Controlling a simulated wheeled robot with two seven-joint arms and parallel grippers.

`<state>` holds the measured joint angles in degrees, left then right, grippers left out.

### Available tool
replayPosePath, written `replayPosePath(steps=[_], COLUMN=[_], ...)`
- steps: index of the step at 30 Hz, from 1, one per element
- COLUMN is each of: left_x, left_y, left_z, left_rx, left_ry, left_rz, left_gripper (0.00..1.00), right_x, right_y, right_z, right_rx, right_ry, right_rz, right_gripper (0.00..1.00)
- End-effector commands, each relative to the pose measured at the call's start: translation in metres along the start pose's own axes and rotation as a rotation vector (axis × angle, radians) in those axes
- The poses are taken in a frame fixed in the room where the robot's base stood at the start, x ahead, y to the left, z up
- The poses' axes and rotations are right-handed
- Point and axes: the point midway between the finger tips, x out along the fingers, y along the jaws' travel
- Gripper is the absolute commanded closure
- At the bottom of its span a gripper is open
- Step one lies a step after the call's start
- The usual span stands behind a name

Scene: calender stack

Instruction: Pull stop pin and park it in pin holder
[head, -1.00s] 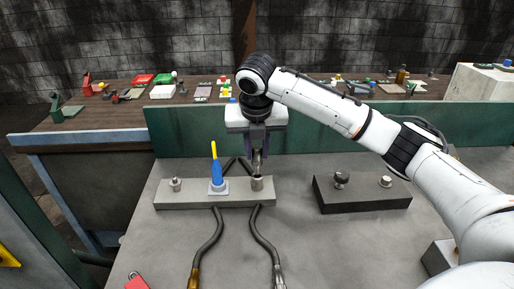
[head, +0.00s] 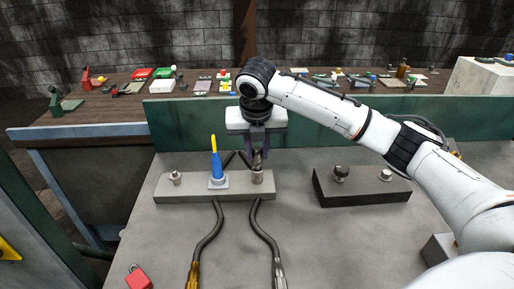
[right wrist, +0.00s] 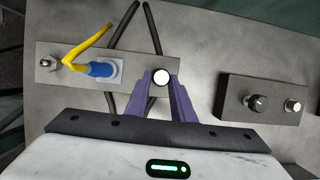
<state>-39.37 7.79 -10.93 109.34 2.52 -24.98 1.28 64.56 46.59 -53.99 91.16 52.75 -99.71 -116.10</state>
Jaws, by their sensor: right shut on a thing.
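My right gripper (head: 258,153) points straight down over the right end of a light grey block (head: 200,194). Its purple fingers are closed around a metal pin, whose pale round top (right wrist: 161,77) shows between the fingertips in the right wrist view. Below the fingers, a short metal cylinder (head: 257,178) stands on the block, in line with the pin. I cannot tell how deep the pin sits in it. A dark block (head: 360,192) to the right carries a dark knob (head: 341,173) and a silver cylinder (head: 386,175). My left gripper is out of view.
A blue piece with a yellow top (head: 216,165) stands on the light block, close left of the gripper. A small metal post (head: 175,178) is at its left end. Two dark cables (head: 207,238) run forward. A red object (head: 139,278) lies front left. Grey tabletop between the blocks is clear.

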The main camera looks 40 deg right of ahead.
Motion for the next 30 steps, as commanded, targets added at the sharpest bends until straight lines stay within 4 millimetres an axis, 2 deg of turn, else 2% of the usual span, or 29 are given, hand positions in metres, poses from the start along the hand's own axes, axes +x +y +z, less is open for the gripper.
replayPosePath(steps=[29, 30], left_x=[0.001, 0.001], left_y=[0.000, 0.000], left_z=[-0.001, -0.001], left_rx=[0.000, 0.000], left_ry=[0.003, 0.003], left_rz=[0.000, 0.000], left_gripper=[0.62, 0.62], right_x=[0.018, 0.018], right_y=[0.000, 0.000], right_z=[-0.006, -0.006], right_rx=[0.001, 0.001], right_ry=[0.000, 0.000], right_rz=[0.000, 0.000], right_gripper=[1.00, 0.73])
